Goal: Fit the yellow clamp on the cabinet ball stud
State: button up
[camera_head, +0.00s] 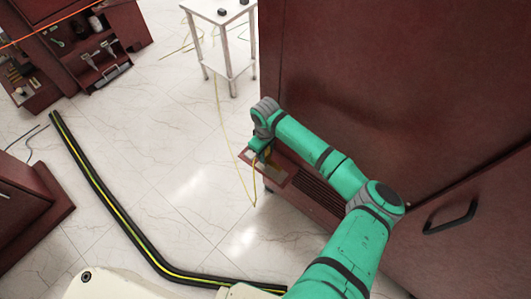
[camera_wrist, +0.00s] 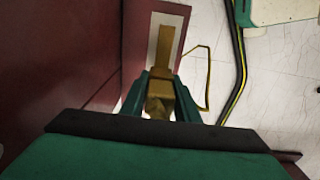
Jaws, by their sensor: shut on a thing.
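The yellow clamp (camera_wrist: 159,93) is between the two green fingers of my gripper (camera_wrist: 161,78) in the wrist view, and the fingers are shut on it. A yellow-brown bar (camera_wrist: 165,50) lies beyond it over a pale panel with a red border; I cannot tell whether it belongs to the clamp. In the head view my gripper (camera_head: 261,151) is low beside the left edge of the dark red cabinet (camera_head: 400,80), over a small red-edged ledge (camera_head: 278,180). The ball stud cannot be made out, and I cannot tell whether the clamp touches it.
A thin yellow cable (camera_head: 229,135) runs from near a white table (camera_head: 219,20) to the ledge, and loops right of the clamp (camera_wrist: 208,75). A thick black-and-yellow cable (camera_head: 108,200) lies on the floor. A red tool cabinet (camera_head: 85,45) stands back left. Floor between is mostly clear.

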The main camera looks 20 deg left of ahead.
jog(key=shift+f, duration=0.35)
dwell(0.3)
jog(key=shift+f, duration=1.05)
jog(key=shift+f, duration=1.25)
dwell(1.5)
jog(key=o, duration=1.1)
notch_tip(320, 180, up, 11)
jog(key=shift+f, duration=0.1)
